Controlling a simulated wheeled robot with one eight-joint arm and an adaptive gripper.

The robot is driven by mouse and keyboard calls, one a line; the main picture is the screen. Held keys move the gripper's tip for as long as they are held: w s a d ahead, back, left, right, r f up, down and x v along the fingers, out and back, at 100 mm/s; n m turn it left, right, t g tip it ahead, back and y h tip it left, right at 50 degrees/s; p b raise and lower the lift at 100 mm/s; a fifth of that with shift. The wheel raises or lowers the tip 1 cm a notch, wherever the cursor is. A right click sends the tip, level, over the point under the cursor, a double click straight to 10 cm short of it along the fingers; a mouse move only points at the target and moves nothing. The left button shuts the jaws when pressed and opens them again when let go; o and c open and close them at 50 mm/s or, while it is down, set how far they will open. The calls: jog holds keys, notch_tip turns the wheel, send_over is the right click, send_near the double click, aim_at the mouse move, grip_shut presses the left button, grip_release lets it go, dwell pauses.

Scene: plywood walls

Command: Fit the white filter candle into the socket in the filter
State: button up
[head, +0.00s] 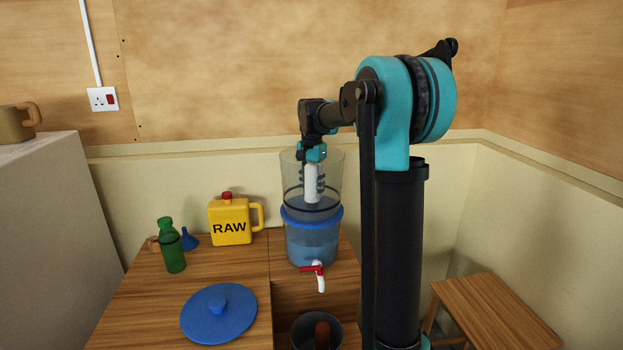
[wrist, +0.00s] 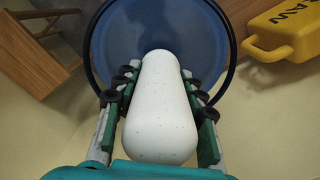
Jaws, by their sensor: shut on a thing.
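The white filter candle (head: 311,183) is upright in my gripper (head: 313,165), inside the clear upper chamber of the filter (head: 314,245). In the wrist view the candle (wrist: 162,110) fills the middle, with the fingers of my gripper (wrist: 163,85) shut on both its sides. Its far end points down at the blue floor of the chamber (wrist: 120,35). The socket is hidden behind the candle, and I cannot tell whether the candle's lower end touches the floor. The filter has a blue rim and a red and white tap (head: 319,272).
A yellow RAW jug (head: 230,222), a green bottle (head: 171,246) and a blue funnel (head: 189,239) stand on the table left of the filter. A blue lid (head: 219,314) lies in front. A dark pot (head: 316,332) is at the front. A wooden stool (head: 495,310) stands at right.

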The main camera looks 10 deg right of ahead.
jog(key=o, duration=1.4)
